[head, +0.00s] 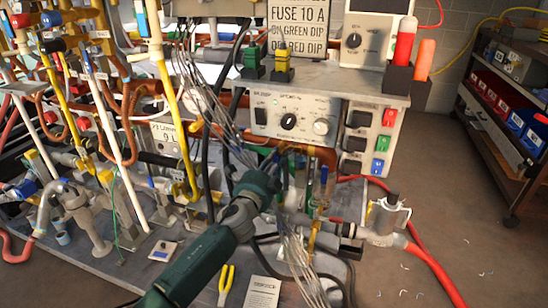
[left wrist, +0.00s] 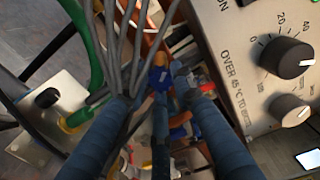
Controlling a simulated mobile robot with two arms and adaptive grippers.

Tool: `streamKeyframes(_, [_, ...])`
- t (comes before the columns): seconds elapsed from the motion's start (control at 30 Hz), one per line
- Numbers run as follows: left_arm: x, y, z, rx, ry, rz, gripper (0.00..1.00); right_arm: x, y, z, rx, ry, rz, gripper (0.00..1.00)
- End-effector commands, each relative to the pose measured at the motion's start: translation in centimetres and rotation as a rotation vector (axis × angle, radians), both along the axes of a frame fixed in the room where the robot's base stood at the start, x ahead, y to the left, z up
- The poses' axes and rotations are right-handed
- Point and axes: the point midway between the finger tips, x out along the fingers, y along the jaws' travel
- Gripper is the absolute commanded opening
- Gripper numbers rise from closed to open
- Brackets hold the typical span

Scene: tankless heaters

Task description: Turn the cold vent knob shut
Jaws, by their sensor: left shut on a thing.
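A small blue knob (left wrist: 159,79) shows in the left wrist view, among pipes and cables left of a control panel. I take it to be the cold vent knob; its exact turn cannot be read. My left gripper (left wrist: 158,92) has its dark teal fingers closed in around it, shut on it. In the head view my left gripper (head: 266,180) reaches in below the control box, and I cannot make out the knob there behind the fingers and cables. My right gripper is not in view.
A control box (head: 290,122) with dials sits just above the gripper. Grey cables (head: 207,95) hang close beside it. Yellow and white pipes stand left. A metal valve (head: 387,215) with a red hose is at right. A shelf cart (head: 505,110) stands far right, past open floor.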

Motion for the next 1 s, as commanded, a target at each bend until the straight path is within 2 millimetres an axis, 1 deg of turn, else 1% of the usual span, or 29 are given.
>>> streamKeyframes(0.03, [0.0, 0.3, -0.4, 0.046, -0.005, 0.005, 0.0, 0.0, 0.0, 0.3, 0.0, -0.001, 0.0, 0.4])
streamKeyframes(0.4, [0.0, 0.4, -0.3, 0.356, -0.107, 0.005, 0.0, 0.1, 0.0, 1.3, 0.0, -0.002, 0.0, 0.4])
streamKeyframes(0.67, [0.0, 0.4, -0.3, 0.503, -0.155, 0.004, 0.0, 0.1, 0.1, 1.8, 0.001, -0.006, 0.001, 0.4])
streamKeyframes(0.77, [0.0, 0.3, -0.3, 0.539, -0.167, 0.004, 0.0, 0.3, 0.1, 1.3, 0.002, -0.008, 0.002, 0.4])
streamKeyframes(0.9, [0.1, 0.4, -0.3, 0.571, -0.178, 0.005, 0.0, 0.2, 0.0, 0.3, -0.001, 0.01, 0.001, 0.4])
streamKeyframes(1.0, [0.1, 0.4, -0.3, 0.582, -0.182, 0.005, 0.0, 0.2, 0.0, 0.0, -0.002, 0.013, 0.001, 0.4])
